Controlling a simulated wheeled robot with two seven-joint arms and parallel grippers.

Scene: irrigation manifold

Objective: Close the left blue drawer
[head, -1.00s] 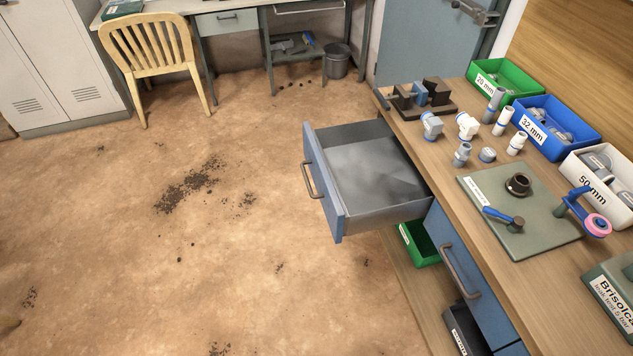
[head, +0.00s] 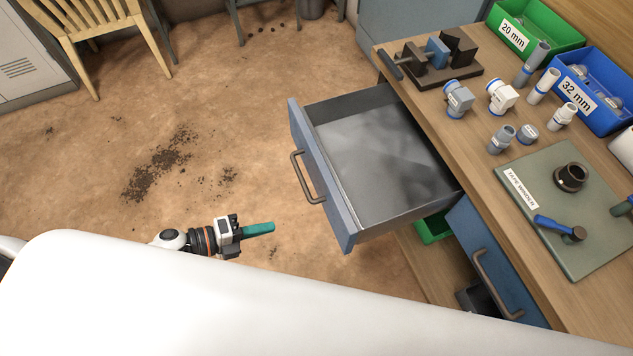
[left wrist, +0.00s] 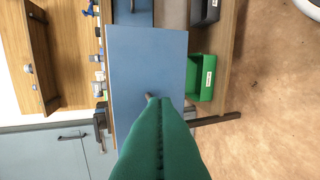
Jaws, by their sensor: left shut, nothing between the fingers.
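The left blue drawer (head: 375,165) is pulled far out of the workbench and is empty, with its blue front and brown bar handle (head: 306,178) facing left. My left gripper (head: 258,229), with green fingers, is shut and empty. In the head view it is in front of the drawer, left of its front and apart from it. In the left wrist view the blue drawer front (left wrist: 147,60) is straight ahead, and the shut green fingers (left wrist: 160,105) cover most of the handle.
The workbench top (head: 470,160) holds fittings, a clamp block (head: 440,62), green (head: 535,30) and blue (head: 590,95) bins and a green mat (head: 570,210). A second blue drawer (head: 495,270) is shut to the right. A chair (head: 95,30) stands far left. Open floor lies before the drawer.

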